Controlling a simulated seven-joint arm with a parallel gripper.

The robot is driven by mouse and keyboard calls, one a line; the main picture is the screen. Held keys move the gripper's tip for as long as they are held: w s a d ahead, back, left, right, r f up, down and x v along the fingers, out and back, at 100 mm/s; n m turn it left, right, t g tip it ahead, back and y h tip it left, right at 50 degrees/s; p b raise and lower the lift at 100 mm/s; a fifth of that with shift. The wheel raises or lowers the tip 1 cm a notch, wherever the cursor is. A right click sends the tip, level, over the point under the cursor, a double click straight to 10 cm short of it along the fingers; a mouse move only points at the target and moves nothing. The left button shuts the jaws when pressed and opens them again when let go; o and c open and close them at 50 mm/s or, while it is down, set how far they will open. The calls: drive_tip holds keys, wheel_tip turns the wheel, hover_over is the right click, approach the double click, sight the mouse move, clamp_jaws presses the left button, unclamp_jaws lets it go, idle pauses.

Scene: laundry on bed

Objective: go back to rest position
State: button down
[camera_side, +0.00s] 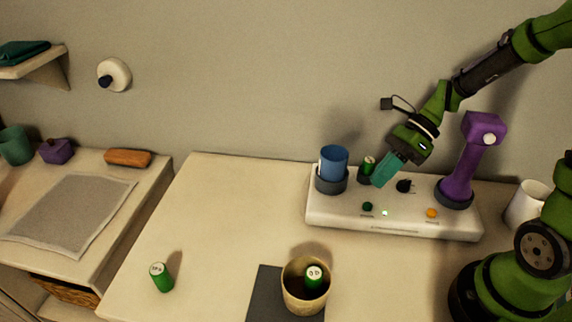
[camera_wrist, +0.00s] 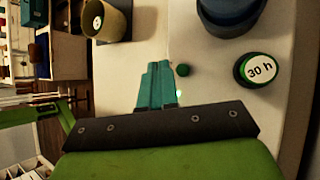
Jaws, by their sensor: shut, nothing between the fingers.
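My gripper (camera_side: 382,179) is shut with nothing between its teal fingers. In the side view its tips are just above the white device base (camera_side: 333,216), between a green cylinder and a black knob. The fingers also show in the wrist view (camera_wrist: 157,84), closed together and pointing at the base. The green cylinder (camera_side: 368,164) stands in a dark socket on the base, left of my gripper. Its top, marked "30 h", shows in the wrist view (camera_wrist: 260,70). I cannot tell whether my fingertips touch the base.
A blue cup (camera_side: 334,162) and a purple upright (camera_side: 466,168) stand on the base. A white mug (camera_side: 527,204) is at the right. A tan cup (camera_side: 293,291) holding a green cylinder (camera_side: 315,277) and another green cylinder (camera_side: 161,277) stand in front. The table's left middle is clear.

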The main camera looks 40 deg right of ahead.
drive_tip(key=s+r+n+t+h, duration=0.3)
drive_tip(key=r+n, duration=0.3)
drive_tip(key=n, duration=0.5)
drive_tip(key=s+a+r+n+t+h, duration=0.1)
drive_tip(key=s+r+n+t+h, duration=0.2)
drive_tip(key=r+n, duration=0.4)
drive_tip(key=shift+s+n+h, duration=0.3)
drive_tip(key=shift+s+n, duration=0.05)
drive_tip(key=shift+n, duration=1.85)
